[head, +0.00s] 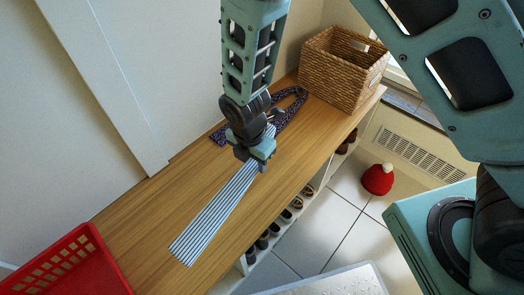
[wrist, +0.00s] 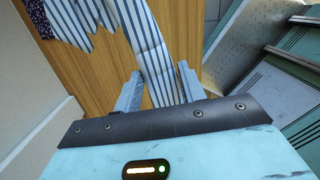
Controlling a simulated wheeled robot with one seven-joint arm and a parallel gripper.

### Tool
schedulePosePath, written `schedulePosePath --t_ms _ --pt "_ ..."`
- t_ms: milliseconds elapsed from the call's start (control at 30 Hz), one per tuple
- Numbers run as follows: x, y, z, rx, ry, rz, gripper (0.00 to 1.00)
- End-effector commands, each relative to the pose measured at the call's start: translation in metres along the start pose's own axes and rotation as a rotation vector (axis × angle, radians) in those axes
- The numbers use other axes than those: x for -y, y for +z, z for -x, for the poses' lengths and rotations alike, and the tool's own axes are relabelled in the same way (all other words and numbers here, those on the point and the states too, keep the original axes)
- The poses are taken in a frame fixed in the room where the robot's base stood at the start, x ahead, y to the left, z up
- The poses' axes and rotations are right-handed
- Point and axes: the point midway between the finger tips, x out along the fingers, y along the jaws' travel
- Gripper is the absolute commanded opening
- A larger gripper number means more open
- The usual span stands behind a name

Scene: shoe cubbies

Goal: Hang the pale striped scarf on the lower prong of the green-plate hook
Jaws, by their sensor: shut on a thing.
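The pale striped scarf (head: 215,216) stretches from my gripper (head: 257,158) toward the lower left over the wooden bench top in the head view. I cannot tell how much of it touches the wood. My gripper is shut on the scarf near one end. In the wrist view the scarf (wrist: 150,42) runs between the two fingers of my gripper (wrist: 158,90), with more striped cloth at the upper left. The green-plate hook is not seen in either view.
A dark patterned cloth (head: 291,104) lies on the bench top (head: 160,205) behind my gripper. A wicker basket (head: 342,68) stands at the far end, a red crate (head: 68,265) at the near left. Shoes fill cubbies below. A red knitted hat (head: 377,180) is on the tiled floor.

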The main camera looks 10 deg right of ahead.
Motion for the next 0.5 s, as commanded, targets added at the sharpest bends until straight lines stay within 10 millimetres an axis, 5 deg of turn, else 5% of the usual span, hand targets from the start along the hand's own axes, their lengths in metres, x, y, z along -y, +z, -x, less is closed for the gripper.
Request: schedulePosePath --t_ms 100,500 --pt "-0.035 0.017 0.045 0.061 0.016 0.072 0.17" --pt "-0.121 0.074 0.179 0.288 0.084 0.346 0.17"
